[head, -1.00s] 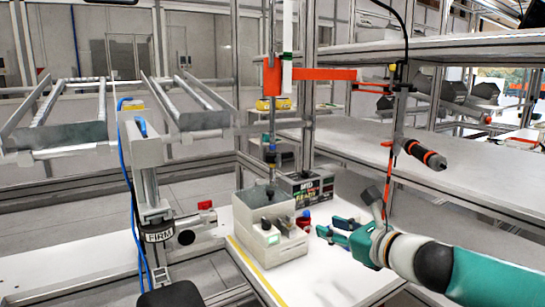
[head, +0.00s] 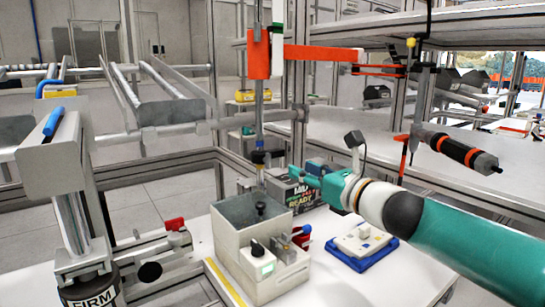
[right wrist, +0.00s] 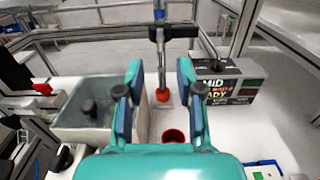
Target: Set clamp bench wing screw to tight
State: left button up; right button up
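A vertical clamp spindle (head: 259,100) hangs below an orange bracket (head: 259,54). A dark wing-like piece (head: 260,157) on it looks like the wing screw; in the right wrist view this piece (right wrist: 158,34) sits above a rod ending in an orange-red foot (right wrist: 162,96). A dark box (head: 291,192) behind the grey bin reads "MID" and "READY"; it also shows in the right wrist view (right wrist: 226,84). My right gripper (head: 303,176) is open; in its wrist view (right wrist: 160,80) the spindle stands beyond and between the spread fingers, untouched. My left gripper is out of view.
A grey bin unit (head: 258,245) with knobs stands close left of my right gripper. A red cup (right wrist: 174,136) is below the fingers. A blue tray (head: 361,252) holds a white device. A post with a "FIRM" collar (head: 92,293) stands front left; a hanging driver (head: 459,150) is right.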

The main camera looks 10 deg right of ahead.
aim_at(270, 155)
jog(key=p+x, duration=0.2)
jog(key=x, duration=0.8)
jog(key=shift+w+a+r+p, duration=0.1)
jog(key=shift+p, duration=0.3)
jog(key=shift+w+a, duration=0.25)
jog(key=shift+w, duration=0.4)
